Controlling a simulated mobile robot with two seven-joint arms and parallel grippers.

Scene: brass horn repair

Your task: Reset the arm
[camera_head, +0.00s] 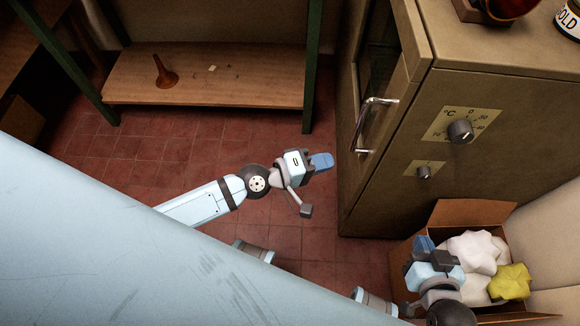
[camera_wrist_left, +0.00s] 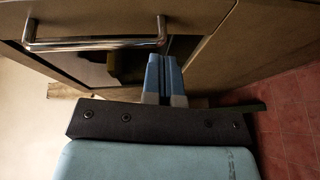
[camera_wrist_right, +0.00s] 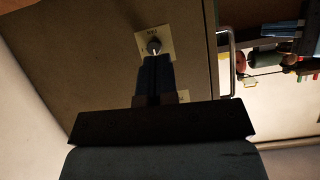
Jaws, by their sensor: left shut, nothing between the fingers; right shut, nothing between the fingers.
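My left gripper (camera_head: 322,162) is shut and empty, held above the tiled floor just left of the oven's door side. Its closed blue fingers show in the left wrist view (camera_wrist_left: 165,78), with the oven door handle (camera_wrist_left: 95,44) beyond them. My right gripper (camera_head: 424,246) is shut and empty, low at the right beside the open cardboard box. Its closed fingers show in the right wrist view (camera_wrist_right: 155,78), pointing toward the oven's lower small dial (camera_wrist_right: 155,46). Neither gripper visibly touches anything.
A tan oven (camera_head: 400,195) with a metal handle (camera_head: 375,125) and a large dial (camera_head: 461,131) stands at right. The cardboard box (camera_head: 470,212) holds white and yellow crumpled pieces. A wooden shelf (camera_head: 220,85) carries a brown funnel-shaped piece (camera_head: 164,75). Red floor (camera_head: 140,155) is clear.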

